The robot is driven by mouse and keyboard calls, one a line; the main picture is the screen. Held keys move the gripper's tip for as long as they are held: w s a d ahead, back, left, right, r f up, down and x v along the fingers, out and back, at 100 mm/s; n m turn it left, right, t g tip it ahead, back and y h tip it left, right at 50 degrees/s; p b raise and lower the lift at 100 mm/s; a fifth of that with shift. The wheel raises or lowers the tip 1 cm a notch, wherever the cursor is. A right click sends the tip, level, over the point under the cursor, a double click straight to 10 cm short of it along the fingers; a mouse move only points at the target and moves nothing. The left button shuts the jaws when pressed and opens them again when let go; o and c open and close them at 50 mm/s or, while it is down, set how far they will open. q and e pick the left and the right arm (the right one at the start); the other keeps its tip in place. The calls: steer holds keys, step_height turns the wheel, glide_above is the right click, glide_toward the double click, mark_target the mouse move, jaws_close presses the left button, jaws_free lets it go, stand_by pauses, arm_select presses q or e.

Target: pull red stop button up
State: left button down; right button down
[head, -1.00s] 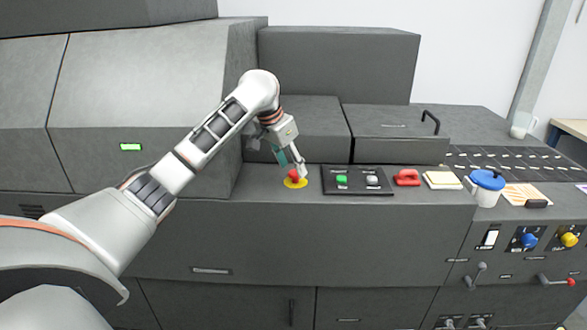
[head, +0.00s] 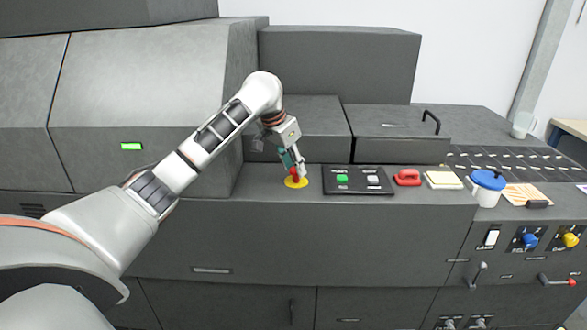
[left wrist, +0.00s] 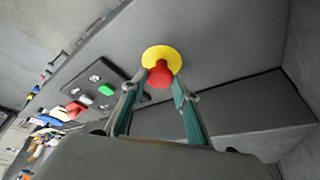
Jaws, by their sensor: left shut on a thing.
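The red stop button (head: 295,174) sits on a round yellow base (head: 296,183) on the grey machine top. In the left wrist view the red button (left wrist: 160,75) stands in front of its yellow base (left wrist: 161,56). My left gripper (head: 297,168) reaches down to it from above. Its two fingers (left wrist: 163,88) lie on either side of the red head in the left wrist view, and the gripper is shut on the button. The fingers partly hide the button in the head view. My right gripper is not in view.
Right of the button is a black panel (head: 357,190) with a green and a white button. Further right are a red handle-like object (head: 407,178), a cream block (head: 443,180) and a white pot with blue lid (head: 487,189). A grey raised housing stands behind.

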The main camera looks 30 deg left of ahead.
arm_select(q)
steer(key=shift+w+r, duration=0.1)
steer(key=shift+r, duration=0.2)
steer(key=c, duration=1.6)
jaws_free()
steer(key=shift+o, duration=0.4)
steer(key=v, duration=1.2)
steer(key=shift+f, duration=0.1)
steer(key=shift+s+f, duration=0.1)
steer(key=shift+s, duration=0.15)
